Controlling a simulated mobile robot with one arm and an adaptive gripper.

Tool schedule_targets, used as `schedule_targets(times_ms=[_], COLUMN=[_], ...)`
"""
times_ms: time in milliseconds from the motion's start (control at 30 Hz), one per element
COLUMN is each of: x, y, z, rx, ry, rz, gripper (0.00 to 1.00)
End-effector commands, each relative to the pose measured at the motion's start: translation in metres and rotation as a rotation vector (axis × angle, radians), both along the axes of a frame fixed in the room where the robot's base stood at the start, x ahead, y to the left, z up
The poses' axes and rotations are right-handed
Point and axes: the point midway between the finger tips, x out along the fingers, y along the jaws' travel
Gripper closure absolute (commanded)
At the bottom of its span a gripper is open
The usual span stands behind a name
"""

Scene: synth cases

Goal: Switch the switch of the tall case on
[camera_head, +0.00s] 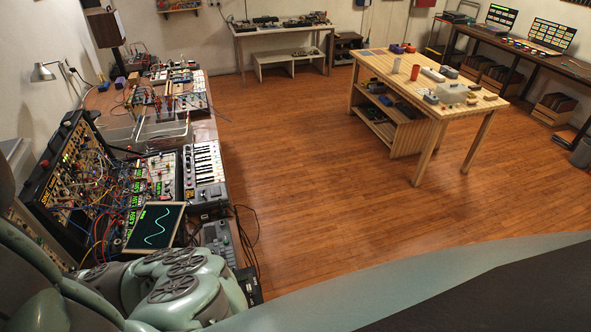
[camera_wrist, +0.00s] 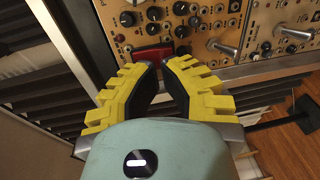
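The tall case (camera_head: 72,172) stands upright at the left in the head view, its panel full of knobs and patch cables. I cannot make out its switch there. In the wrist view, a beige case panel (camera_wrist: 122,19) with knobs and metal levers fills the top. A dark red switch (camera_wrist: 153,53) sits near the panel's lower edge, partly covered by the fingertips. My gripper (camera_wrist: 161,66) has yellow, black-padded fingers with tips nearly together and nothing visible between them. The tips are right at the switch; I cannot tell whether they touch. The gripper is not visible in the head view.
A screen with a wave trace (camera_head: 156,227), a keyboard (camera_head: 204,165) and more synth modules crowd the left bench. A wooden table (camera_head: 400,68) stands at the right. The floor (camera_head: 300,190) between is clear.

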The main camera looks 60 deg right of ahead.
Motion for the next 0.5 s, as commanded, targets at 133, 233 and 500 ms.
schedule_targets(times_ms=[133,233,500], x=[0.0016,0.0020,0.0019], y=[0.0049,0.0056,0.0056], z=[-0.0011,-0.0018,-0.0020], rx=[-0.001,-0.001,-0.001], ry=[0.002,0.003,0.003], rz=[0.003,0.002,0.002], gripper=[1.00,1.00,1.00])
